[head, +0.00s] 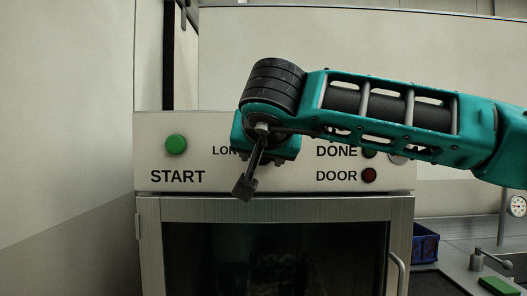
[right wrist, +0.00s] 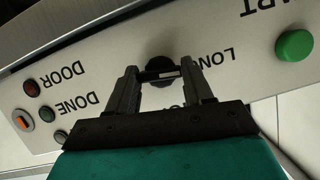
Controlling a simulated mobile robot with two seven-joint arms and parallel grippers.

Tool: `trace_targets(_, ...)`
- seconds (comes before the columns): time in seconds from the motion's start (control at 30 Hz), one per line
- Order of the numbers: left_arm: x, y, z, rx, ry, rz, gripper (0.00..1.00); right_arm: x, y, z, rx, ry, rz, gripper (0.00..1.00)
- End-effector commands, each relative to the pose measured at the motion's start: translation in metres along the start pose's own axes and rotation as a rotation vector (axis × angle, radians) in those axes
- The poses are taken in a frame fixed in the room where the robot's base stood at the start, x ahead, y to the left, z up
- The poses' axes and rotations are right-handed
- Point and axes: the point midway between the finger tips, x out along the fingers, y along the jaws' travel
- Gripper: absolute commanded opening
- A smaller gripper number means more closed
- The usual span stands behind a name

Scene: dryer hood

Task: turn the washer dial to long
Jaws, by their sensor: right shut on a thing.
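The washer dial (right wrist: 158,66) is a dark round knob on the pale control panel (head: 210,126), seen upside down in the right wrist view. My right gripper (right wrist: 161,76) has its two fingers on either side of the dial and is shut on it. The word LONG (right wrist: 217,57) is printed beside the dial; another label nearer the gripper is mostly hidden. In the head view my right arm and wrist cover the dial and part of LONG (head: 223,151). Which label the dial points to cannot be told. My left gripper is not in view.
A green START button (head: 176,145) is on the panel's left. A red DOOR lamp (head: 369,175) and a DONE lamp (head: 369,152) are on its right. Below is a glass door with a handle (head: 398,272). A blue bin (head: 425,243) stands on the right counter.

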Motion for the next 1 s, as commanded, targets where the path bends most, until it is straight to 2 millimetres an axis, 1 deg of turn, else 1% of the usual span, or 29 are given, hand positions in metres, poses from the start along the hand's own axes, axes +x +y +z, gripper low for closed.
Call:
trace_targets(0.1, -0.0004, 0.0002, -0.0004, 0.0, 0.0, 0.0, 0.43, 0.0002, -0.001, 0.0014, -0.065, -0.002, 0.027, 0.21)
trace_targets(0.37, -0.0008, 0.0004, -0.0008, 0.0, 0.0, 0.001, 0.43, 0.0004, -0.0012, 0.0017, -0.146, -0.003, 0.06, 0.21)
trace_targets(0.9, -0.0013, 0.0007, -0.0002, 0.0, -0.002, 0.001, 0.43, 0.0006, -0.0012, 0.0023, -0.168, -0.004, 0.069, 0.21)
trace_targets(0.93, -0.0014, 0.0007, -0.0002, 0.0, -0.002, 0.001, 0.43, 0.0006, -0.0011, 0.0023, -0.168, -0.004, 0.069, 0.53)
trace_targets(1.0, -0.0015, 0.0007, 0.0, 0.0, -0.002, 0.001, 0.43, 0.0005, -0.0011, 0.002, -0.167, -0.003, 0.069, 0.6)
